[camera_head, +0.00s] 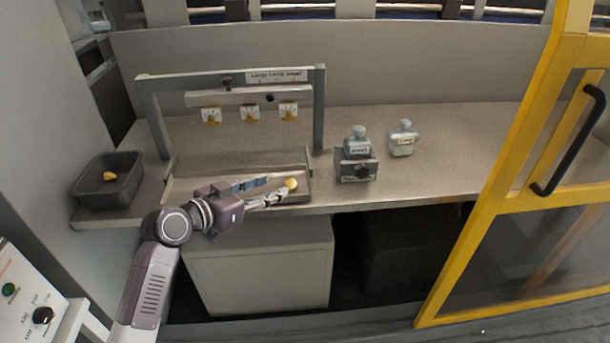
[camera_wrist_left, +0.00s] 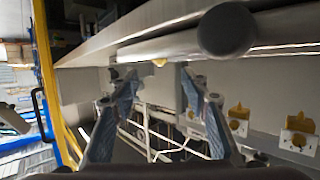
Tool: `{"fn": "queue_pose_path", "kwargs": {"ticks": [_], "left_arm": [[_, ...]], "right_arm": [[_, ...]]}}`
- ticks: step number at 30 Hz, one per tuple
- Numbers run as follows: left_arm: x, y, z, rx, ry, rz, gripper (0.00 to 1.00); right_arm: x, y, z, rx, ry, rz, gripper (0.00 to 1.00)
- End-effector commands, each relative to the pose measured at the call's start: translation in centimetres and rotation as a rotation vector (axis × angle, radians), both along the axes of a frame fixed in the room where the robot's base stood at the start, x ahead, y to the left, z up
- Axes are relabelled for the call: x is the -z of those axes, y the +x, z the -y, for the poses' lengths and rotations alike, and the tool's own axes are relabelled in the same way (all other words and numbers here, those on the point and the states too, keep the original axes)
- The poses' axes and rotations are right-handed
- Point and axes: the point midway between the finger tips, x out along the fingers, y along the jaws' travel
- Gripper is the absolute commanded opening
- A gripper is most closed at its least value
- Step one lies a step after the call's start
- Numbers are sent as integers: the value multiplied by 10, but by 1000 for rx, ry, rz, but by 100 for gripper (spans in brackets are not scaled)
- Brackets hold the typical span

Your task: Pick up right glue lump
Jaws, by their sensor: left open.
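A small yellow glue lump (camera_head: 291,184) sits at the right end of the shallow metal tray (camera_head: 190,190) on the counter. My left gripper (camera_head: 276,189) reaches in from the left over the front of the tray, its fingertips close to this lump. In the left wrist view the left gripper (camera_wrist_left: 158,76) is open, with a small yellow lump (camera_wrist_left: 160,63) showing beyond the gap between its fingertips. I cannot tell whether a finger touches it. Another yellow lump (camera_head: 109,176) lies in the dark bin (camera_head: 95,198) at the left. My right gripper is not in view.
A grey frame (camera_head: 320,110) stands over the tray, carrying a bar (camera_head: 225,97) with several yellow-and-white nozzle plates (camera_head: 250,114). Right of the tray are a bottle in a holder (camera_head: 356,172) and another bottle (camera_head: 403,140). The counter (camera_head: 460,150) farther right is clear, up to a yellow-framed door (camera_head: 490,210).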

Motion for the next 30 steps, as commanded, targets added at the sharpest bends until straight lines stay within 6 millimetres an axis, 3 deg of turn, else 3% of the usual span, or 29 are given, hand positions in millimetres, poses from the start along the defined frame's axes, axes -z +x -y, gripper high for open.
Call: {"fn": "queue_pose_path", "kwargs": {"ticks": [5, 13, 18, 26, 30], "left_arm": [[8, 13, 13, 0, -3, 0, 42], [19, 36, 40, 2, -4, 0, 42], [24, 49, 51, 1, -2, 0, 42], [23, 51, 52, 0, 0, 0, 42], [23, 51, 51, 0, 0, 0, 27]], "right_arm": [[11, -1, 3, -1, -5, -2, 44], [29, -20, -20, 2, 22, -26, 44], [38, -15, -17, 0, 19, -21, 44], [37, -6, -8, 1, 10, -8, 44], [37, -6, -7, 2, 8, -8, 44]]}}
